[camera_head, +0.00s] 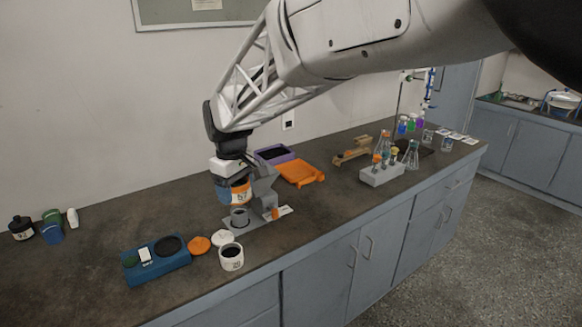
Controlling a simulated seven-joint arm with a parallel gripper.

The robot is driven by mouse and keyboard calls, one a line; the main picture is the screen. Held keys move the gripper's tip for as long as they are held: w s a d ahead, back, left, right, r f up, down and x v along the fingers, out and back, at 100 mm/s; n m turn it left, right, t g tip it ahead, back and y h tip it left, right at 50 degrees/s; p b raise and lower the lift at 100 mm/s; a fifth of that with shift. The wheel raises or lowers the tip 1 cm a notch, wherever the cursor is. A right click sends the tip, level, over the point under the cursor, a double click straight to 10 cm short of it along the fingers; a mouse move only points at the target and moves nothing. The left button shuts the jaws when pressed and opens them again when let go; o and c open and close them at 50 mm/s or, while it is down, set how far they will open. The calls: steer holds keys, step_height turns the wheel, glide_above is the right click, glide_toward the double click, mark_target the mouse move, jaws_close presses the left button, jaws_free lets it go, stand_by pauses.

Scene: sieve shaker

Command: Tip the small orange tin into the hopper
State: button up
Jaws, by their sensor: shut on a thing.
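An orange tin (240,188) with a white number label hangs below the end of my arm, over the counter. My gripper (232,172) is shut on it; the fingers are small and partly hidden. A blue part shows at the tin's left side, and I cannot tell what it belongs to. The tin looks about upright. Just below it is a small grey cup-like part (240,216) on the grey shaker device (264,190), possibly the hopper. The tin looks apart from it. The tin's inside is hidden.
A white tin (231,262), a white lid (222,237), an orange lid (200,245) and a blue scale (155,262) stand in front. Purple (274,153) and orange trays (301,173) lie behind right. A grey rack (382,176) with glassware stands right. The left counter is mostly clear.

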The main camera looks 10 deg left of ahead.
steer(key=shift+w+d+f+t+h, duration=0.1)
steer(key=shift+w+f+t+h, duration=0.4)
steer(key=shift+w, duration=4.15)
steer(key=shift+w+d+f+t+h, duration=0.1)
steer(key=shift+w+f+t+h, duration=0.35)
steer(key=shift+w, duration=4.2)
steer(key=shift+w+d+f+t+h, duration=0.1)
steer(key=shift+w+f+t+h, duration=0.4)
steer(key=shift+w, duration=4.15)
steer(key=shift+w+d+t+h, duration=0.1)
steer(key=shift+d+t+h, duration=0.05)
steer(key=shift+t+h, duration=0.5)
steer(key=shift+r+t+h, duration=0.25)
steer(key=shift+t+h, duration=0.15)
steer(key=shift+r+t+h, duration=0.2)
steer(key=shift+t+h, duration=0.3)
steer(key=shift+r, duration=0.1)
steer(key=shift+r+t+h, duration=0.15)
steer(key=shift+t+h, duration=0.35)
